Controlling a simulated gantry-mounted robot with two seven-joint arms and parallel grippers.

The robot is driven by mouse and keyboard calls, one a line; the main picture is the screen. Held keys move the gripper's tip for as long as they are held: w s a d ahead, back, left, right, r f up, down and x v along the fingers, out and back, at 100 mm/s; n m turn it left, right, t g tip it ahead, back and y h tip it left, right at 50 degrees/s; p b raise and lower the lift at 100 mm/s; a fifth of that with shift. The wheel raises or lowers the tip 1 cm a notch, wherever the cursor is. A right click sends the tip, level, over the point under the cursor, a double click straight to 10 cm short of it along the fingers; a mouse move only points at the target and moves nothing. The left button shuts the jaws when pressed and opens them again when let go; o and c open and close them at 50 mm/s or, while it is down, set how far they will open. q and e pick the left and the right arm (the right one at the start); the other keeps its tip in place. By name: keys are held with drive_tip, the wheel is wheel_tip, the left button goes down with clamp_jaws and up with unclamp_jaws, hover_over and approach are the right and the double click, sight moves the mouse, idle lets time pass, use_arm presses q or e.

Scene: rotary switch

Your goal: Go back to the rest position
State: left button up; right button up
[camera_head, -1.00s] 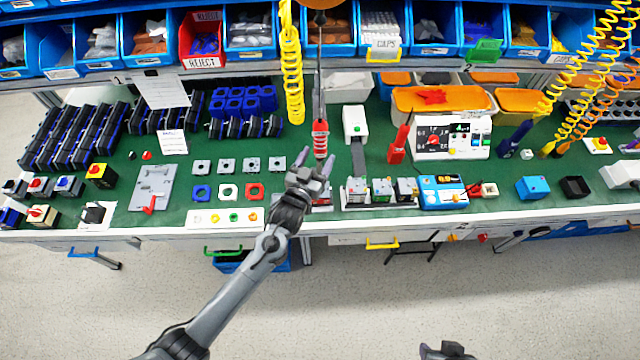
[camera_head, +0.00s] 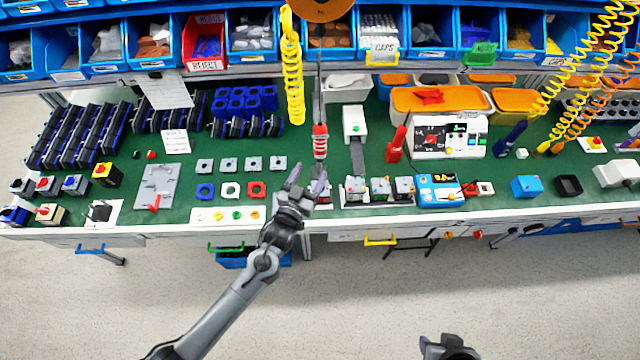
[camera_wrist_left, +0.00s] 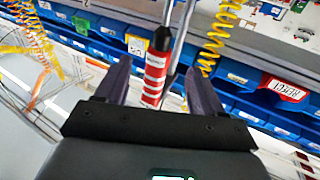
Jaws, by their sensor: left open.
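My left gripper (camera_head: 306,183) is open and empty over the front edge of the green workbench (camera_head: 330,205), with its fingers pointing toward the back. In the left wrist view its two dark fingers (camera_wrist_left: 160,85) stand apart. A red-and-white banded hanging tool (camera_head: 320,141) shows just beyond the fingertips in the head view. In the left wrist view that tool (camera_wrist_left: 156,75) appears between the fingers, and I cannot tell that it touches them. A small part of my right gripper (camera_head: 447,345) shows at the bottom edge, and its jaws are not clear.
Rows of grey, blue, white and red square parts (camera_head: 228,190) lie left of the gripper. Several small switch blocks (camera_head: 380,190) and a blue meter (camera_head: 440,190) stand to the right. A yellow coiled hose (camera_head: 292,70) hangs at the back. The floor in front is clear.

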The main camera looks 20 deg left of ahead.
use_arm(q)
drive_tip(key=s+a+f+g, duration=0.25)
drive_tip(key=s+f, duration=0.25)
drive_tip(key=s, duration=0.6)
drive_tip(key=s+a+r+m+g, duration=0.1)
drive_tip(key=s+r+g, duration=0.1)
drive_tip(key=s+g, duration=0.6)
drive_tip(key=s+r+g, duration=0.3)
drive_tip(key=s+g, duration=0.1)
drive_tip(key=s, duration=0.8)
wheel_tip(320, 180, up, 13)
drive_tip(key=p, duration=1.3)
drive_tip(key=shift+w+y, duration=0.2)
drive_tip(key=shift+y, duration=0.2)
